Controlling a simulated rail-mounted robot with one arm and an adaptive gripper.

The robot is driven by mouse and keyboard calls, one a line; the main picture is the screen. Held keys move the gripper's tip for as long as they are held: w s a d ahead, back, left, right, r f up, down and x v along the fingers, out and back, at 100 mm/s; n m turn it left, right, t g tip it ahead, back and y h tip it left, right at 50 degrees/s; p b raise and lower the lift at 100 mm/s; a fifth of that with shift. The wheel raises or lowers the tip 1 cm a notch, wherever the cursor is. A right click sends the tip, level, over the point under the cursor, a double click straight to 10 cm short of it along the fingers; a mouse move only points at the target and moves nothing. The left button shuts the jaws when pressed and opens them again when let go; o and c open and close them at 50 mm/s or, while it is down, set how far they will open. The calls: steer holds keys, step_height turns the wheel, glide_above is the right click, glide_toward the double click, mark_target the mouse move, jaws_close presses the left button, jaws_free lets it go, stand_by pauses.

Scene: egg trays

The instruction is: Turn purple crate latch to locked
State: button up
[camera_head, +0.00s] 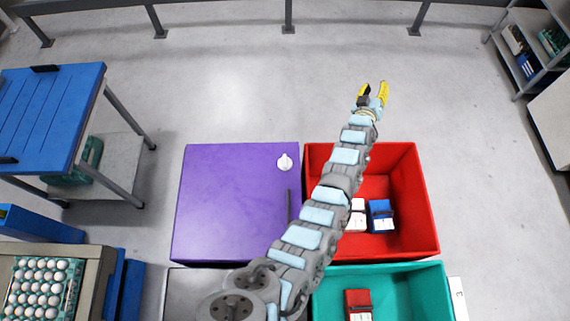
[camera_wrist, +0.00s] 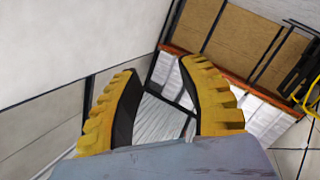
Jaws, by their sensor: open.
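The purple crate (camera_head: 235,205) stands left of centre in the head view, with its flat purple top closed. A small white latch knob (camera_head: 285,162) sits near its upper right corner. A dark bar-shaped handle lies along the right side of the top. I cannot tell which way the latch is turned. My gripper (camera_head: 373,88) is beyond the crates, above and right of the latch in the head view, well apart from it. Its yellow fingers are open and empty. They also show spread apart in the wrist view (camera_wrist: 165,105). The crate and latch are not in the wrist view.
A red open crate (camera_head: 422,205) with several small boxes stands right of the purple one. A teal open crate (camera_head: 435,290) is nearer. A blue-topped table (camera_head: 50,110) and an egg tray (camera_head: 45,290) are at left. The floor behind the crates is clear.

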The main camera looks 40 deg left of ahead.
step_height(320, 180, down, 4)
steer(key=w+a+g+h+b, duration=0.3)
steer(key=m+g+h+b, duration=0.2)
steer(key=g+h+b, duration=0.1)
steer(key=g+b, duration=0.8)
glide_above(285, 160)
steer(key=p, duration=0.2)
step_height(285, 160, down, 12)
steer(key=g, duration=0.2)
step_height(285, 160, down, 17)
steer(key=b, duration=0.3)
steer(key=shift+r+b, duration=0.15)
steer(key=shift+b, duration=0.25)
jaws_close()
